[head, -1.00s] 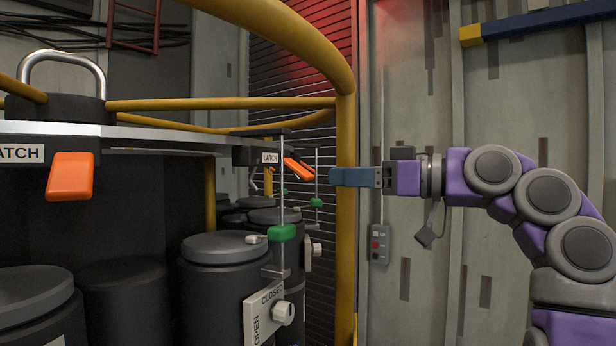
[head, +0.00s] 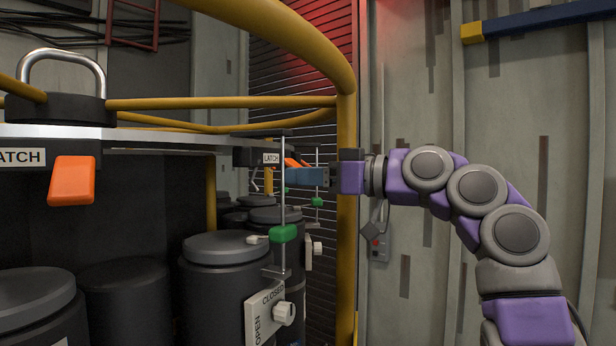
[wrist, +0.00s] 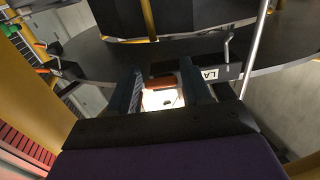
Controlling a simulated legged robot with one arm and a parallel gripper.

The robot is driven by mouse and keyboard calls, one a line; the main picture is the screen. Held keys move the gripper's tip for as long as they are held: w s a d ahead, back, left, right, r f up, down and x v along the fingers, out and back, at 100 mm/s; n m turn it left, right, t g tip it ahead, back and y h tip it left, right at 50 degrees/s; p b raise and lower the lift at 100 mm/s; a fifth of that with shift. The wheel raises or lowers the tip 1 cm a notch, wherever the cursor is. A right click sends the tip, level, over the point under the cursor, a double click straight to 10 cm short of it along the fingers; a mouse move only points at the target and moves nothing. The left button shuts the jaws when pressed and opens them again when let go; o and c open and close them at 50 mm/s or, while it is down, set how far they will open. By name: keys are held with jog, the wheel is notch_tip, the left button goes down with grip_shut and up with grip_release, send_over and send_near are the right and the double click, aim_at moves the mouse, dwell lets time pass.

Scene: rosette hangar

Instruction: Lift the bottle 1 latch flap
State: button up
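An orange latch flap (head: 293,163) beside a LATCH label (head: 271,158) is mostly hidden behind my gripper (head: 288,177) in the head view. In the wrist view, my gripper (wrist: 162,92) has its two dark fingers spread apart. An orange-red flap (wrist: 160,82) shows between the fingers; whether they touch it cannot be told. A LATCH label (wrist: 209,74) is partly visible just right of the fingers. Another orange flap (head: 72,181) hangs at the left under the round plate. No bottle number is readable.
A yellow post (head: 346,220) stands just behind my wrist. A thin rod with a green block (head: 283,234) hangs close to my fingertips. Dark bottles (head: 222,250) stand below the plate, one with an OPEN/CLOSED knob (head: 284,313). Free room lies right of the post.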

aim_at(299, 166)
jog(key=c, duration=0.7)
jog(key=shift+r+p, duration=0.1)
jog(key=shift+p, duration=0.25)
jog(key=p, duration=0.2)
jog(key=r+h+p, duration=0.1)
jog(key=p, duration=0.1)
jog(key=shift+s+d+r+g+h+p, duration=0.15)
jog(key=shift+r+g+h+p, duration=0.05)
jog(key=shift+g+h+p, duration=0.1)
jog(key=h+p, duration=0.1)
jog(key=p, duration=0.1)
jog(key=r+h+p, duration=0.1)
jog(key=p, duration=0.2)
jog(key=shift+s+d+r+g, duration=0.1)
jog(key=shift+d+g, duration=0.1)
jog(key=shift+g, duration=0.2)
jog(key=shift+c, duration=0.4)
jog(key=r+g+h+p, duration=0.1)
jog(key=h+p, duration=0.1)
jog(key=p, duration=0.3)
jog(key=shift+p, duration=0.4)
jog(key=h+p, duration=0.1)
jog(key=p, duration=0.2)
jog(key=shift+r+g+h, duration=0.1)
jog(key=shift+g+h, duration=0.2)
jog(key=shift+d+p, duration=0.1)
jog(key=shift+p, duration=0.4)
